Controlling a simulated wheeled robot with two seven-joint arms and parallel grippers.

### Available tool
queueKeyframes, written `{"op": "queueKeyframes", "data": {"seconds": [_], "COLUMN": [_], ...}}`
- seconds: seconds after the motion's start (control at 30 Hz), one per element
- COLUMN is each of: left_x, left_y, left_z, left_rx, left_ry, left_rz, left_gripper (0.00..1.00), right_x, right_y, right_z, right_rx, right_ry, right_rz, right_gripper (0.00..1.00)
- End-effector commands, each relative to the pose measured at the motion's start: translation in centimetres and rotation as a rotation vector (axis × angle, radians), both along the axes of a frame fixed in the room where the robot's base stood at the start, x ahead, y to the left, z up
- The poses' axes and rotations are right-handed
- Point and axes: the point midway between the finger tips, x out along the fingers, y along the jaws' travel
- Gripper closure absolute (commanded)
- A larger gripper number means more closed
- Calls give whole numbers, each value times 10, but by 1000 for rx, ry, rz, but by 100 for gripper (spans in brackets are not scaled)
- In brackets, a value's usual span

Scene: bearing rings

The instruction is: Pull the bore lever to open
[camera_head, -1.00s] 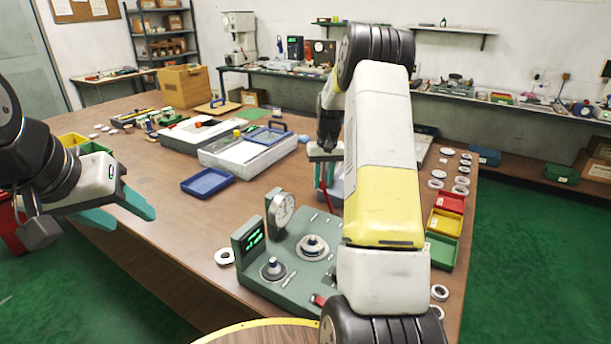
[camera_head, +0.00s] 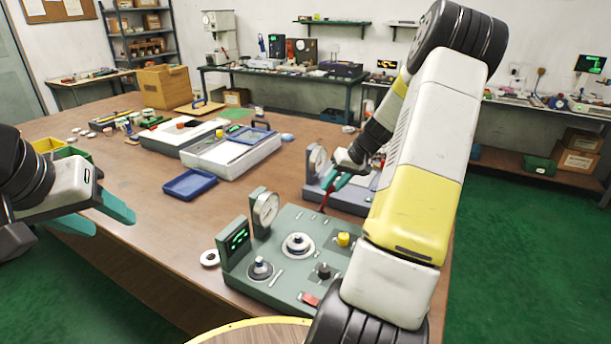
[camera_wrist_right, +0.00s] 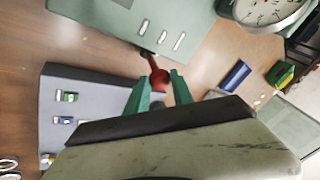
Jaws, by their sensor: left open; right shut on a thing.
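The red bore lever (camera_head: 325,199) stands at the far edge of the green gauge fixture (camera_head: 285,285). It leans with its top toward the right in the head view. My right gripper (camera_head: 337,182) is shut on the lever's upper end. In the right wrist view the lever's red knob (camera_wrist_right: 160,79) sits between the teal fingers, and its lower end is by the edge of the green fixture (camera_wrist_right: 150,22). My left gripper (camera_head: 112,222) is open and empty, off the table's left front edge. My right forearm hides the fixture's right part.
A grey gauge fixture (camera_head: 350,203) stands just behind the lever, close to my right gripper. A blue tray (camera_head: 190,184) and white-grey cases (camera_head: 232,158) lie further left. A white ring (camera_head: 209,258) lies beside the green fixture. The table's middle is clear.

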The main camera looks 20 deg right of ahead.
Motion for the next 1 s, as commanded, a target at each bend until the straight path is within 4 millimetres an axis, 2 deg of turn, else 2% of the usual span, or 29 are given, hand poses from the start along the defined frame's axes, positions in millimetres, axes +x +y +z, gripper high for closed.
{"op": "queueKeyframes", "data": {"seconds": [0.03,0.3,0.9,0.93,1.0], "left_x": [0,0,0,0,0], "left_y": [0,0,0,0,0], "left_z": [0,0,0,0,0], "left_rx": [0,0,0,0,0], "left_ry": [0,0,0,0,0], "left_rz": [0,0,0,0,0], "left_gripper": [50,50,50,50,50], "right_x": [-5,-17,-24,-24,-23], "right_y": [-6,-15,-19,-20,-19], "right_z": [-4,-11,-19,-19,-18], "right_rx": [-4,-4,-1,-1,-1], "right_ry": [6,7,17,17,17], "right_rz": [-5,-3,-6,-5,-6], "right_gripper": [100,100,100,67,53]}}
